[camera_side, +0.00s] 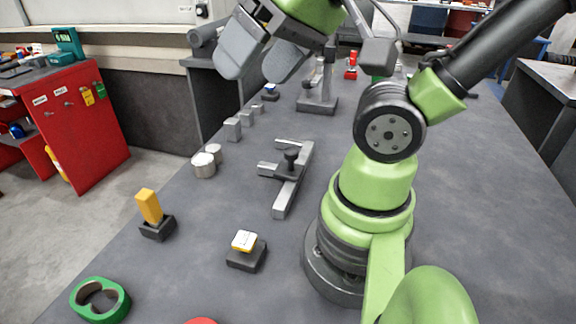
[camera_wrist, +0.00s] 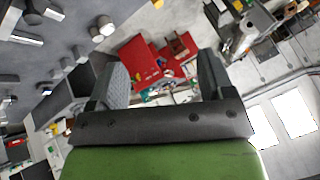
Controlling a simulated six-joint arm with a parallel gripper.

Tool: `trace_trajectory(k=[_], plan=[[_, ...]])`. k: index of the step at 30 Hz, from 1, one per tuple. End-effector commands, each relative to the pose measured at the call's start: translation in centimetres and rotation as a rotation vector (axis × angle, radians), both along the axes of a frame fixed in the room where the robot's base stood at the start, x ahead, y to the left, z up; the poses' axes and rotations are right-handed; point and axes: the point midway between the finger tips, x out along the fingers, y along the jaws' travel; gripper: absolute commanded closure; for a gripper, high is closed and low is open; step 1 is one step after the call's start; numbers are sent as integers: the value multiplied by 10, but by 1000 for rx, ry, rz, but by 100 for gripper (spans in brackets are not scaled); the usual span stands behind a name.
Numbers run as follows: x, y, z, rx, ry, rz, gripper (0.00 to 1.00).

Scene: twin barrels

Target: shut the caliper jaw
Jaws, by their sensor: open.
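The caliper (camera_side: 292,178) lies on the grey bench top in the middle of the side view. It has a long grey metal beam, jaws pointing left and a black knob on the sliding part. A gap shows between its jaws. My gripper (camera_side: 260,70) is high above the bench, beyond the caliper and clear of it. Its two grey fingers are spread, with nothing between them. In the wrist view, my gripper (camera_wrist: 162,72) is also open and faces the room. Grey metal pieces show at the top left there, but I cannot tell whether they are the caliper.
Two metal cylinders (camera_side: 204,165) and several small blocks (camera_side: 233,129) stand left of the caliper. A metal stand (camera_side: 317,100) is behind.

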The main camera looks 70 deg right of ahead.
Motion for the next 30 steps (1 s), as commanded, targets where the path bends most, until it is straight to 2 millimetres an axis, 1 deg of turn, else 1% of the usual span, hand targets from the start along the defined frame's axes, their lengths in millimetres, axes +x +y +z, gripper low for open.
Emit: trace_trajectory(k=[1,2,5,8,11,12,14,15,18,21,25,30], plan=[[1,-1,0,-4,4,-3,38],[2,-3,-1,-9,9,-7,41],[12,-13,-6,-41,52,-33,41],[27,-35,-18,-97,134,-72,41],[40,-67,-36,-148,241,-107,41],[43,-80,-45,-162,286,-118,41],[46,-101,-58,-177,352,-129,41],[46,-114,-68,-181,396,-134,41],[42,-144,-92,-179,493,-135,41],[34,-167,-113,-165,566,-130,41],[25,-184,-131,-146,619,-120,41],[21,-189,-143,-137,641,-112,41]])
